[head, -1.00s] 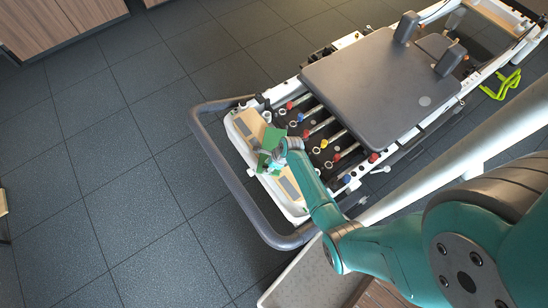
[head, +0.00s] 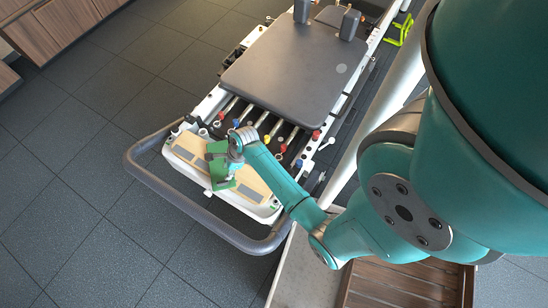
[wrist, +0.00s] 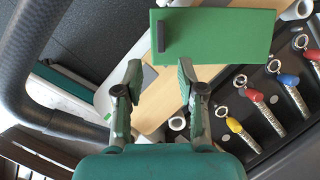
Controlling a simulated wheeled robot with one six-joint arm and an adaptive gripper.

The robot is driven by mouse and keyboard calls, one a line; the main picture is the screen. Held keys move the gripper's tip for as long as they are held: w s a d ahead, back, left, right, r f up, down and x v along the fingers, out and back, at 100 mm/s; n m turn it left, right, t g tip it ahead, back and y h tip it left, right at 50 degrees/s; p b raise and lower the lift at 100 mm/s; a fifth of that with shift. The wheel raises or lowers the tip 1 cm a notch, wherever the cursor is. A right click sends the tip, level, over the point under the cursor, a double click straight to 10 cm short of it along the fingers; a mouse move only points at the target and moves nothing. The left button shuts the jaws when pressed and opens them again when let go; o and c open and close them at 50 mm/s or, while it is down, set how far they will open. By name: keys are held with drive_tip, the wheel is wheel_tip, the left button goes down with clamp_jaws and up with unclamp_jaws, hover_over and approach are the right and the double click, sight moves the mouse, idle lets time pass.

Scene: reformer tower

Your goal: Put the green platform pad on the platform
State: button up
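The green platform pad (head: 217,148) is at the wooden platform (head: 187,144) on the near end of the reformer. In the wrist view the pad (wrist: 225,35) is a green rectangle with a dark bar near its left end, covering part of the wood. I cannot tell whether it lies flat or is tilted above the platform. My gripper (head: 229,170) is over the platform beside the pad. In the wrist view my gripper (wrist: 158,72) has its fingers apart, with the pad just beyond the right fingertip and nothing visible clamped between them.
A dark curved rail (head: 140,168) runs around the platform end. Springs with coloured ends (wrist: 265,105) lie beside the platform. The grey padded carriage (head: 290,75) is farther back. A wooden slatted surface (head: 410,285) is at lower right. Tiled floor at left is clear.

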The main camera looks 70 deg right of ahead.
drive_tip(key=s+a+r+n+t+h, duration=0.2)
drive_tip(key=s+a+r+n, duration=0.1)
drive_tip(key=s+a+n, duration=0.4)
drive_tip(key=s+a+r+n+t+h, duration=0.25)
drive_tip(key=s+a+n, duration=0.25)
drive_tip(key=s+n, duration=0.3)
drive_tip(key=s+a+r+n+t, duration=0.1)
drive_tip(key=s+r+n, duration=0.3)
drive_tip(key=r, duration=0.5)
drive_tip(key=s+a+r+n+t+y, duration=0.1)
drive_tip(key=s+a+r+n+t, duration=0.1)
drive_tip(key=r, duration=0.7)
drive_tip(key=s+a+r+n+t+y, duration=0.1)
drive_tip(key=s+a+r+n+t, duration=0.1)
drive_tip(key=s+r+n, duration=0.5)
wheel_tip(320, 180, up, 2)
drive_tip(key=shift+r+n+t, duration=0.15)
drive_tip(key=shift+n+t, duration=0.45)
drive_tip(key=shift+t, duration=0.15)
